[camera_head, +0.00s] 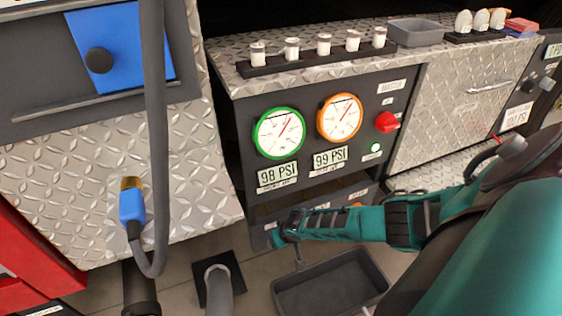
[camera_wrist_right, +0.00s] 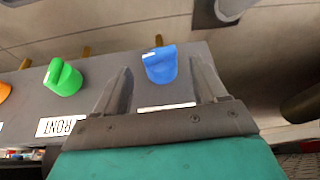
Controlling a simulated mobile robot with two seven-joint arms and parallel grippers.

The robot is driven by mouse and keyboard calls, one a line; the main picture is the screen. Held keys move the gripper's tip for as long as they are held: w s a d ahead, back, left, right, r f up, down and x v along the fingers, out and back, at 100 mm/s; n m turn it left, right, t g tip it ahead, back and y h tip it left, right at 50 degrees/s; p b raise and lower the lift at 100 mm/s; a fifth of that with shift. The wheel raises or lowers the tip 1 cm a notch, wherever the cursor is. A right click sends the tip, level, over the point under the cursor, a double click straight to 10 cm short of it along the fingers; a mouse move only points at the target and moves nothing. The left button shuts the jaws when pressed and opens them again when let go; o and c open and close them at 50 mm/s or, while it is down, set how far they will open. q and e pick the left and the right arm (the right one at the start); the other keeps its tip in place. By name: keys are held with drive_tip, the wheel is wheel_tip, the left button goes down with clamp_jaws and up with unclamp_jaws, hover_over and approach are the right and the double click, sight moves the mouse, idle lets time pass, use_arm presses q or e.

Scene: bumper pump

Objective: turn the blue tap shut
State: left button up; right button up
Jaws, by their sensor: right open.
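In the right wrist view the blue tap (camera_wrist_right: 160,64) sits on the edge of a dark panel (camera_wrist_right: 110,70), with a small white mark on top. My right gripper (camera_wrist_right: 161,72) is open, with one finger on each side of the blue tap. I cannot tell whether a finger touches it. In the head view my right gripper (camera_head: 284,230) is low on the front of the dark cabinet, and the arm and gripper hide the blue tap. My left gripper is not in view.
A green tap (camera_wrist_right: 63,77) and part of an orange tap (camera_wrist_right: 4,91) stand left of the blue one in the wrist view. Above in the head view are a green gauge (camera_head: 279,133), an orange gauge (camera_head: 340,117) and a red knob (camera_head: 387,122). A grey bin (camera_head: 330,288) lies below.

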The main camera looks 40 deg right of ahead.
drive_tip(key=b+x, duration=0.1)
drive_tip(key=x, duration=0.1)
drive_tip(key=shift+w+f, duration=0.1)
drive_tip(key=shift+f, duration=0.25)
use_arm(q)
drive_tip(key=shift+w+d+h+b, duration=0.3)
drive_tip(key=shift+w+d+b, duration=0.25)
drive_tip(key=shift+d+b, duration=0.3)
use_arm(e)
drive_tip(key=shift+w+f, duration=0.3)
drive_tip(key=shift+f, duration=0.2)
drive_tip(key=shift+c, duration=0.3)
drive_tip(key=shift+d, duration=0.1)
drive_tip(key=c, duration=0.9)
use_arm(q)
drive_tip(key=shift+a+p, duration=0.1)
drive_tip(key=shift+p, duration=0.2)
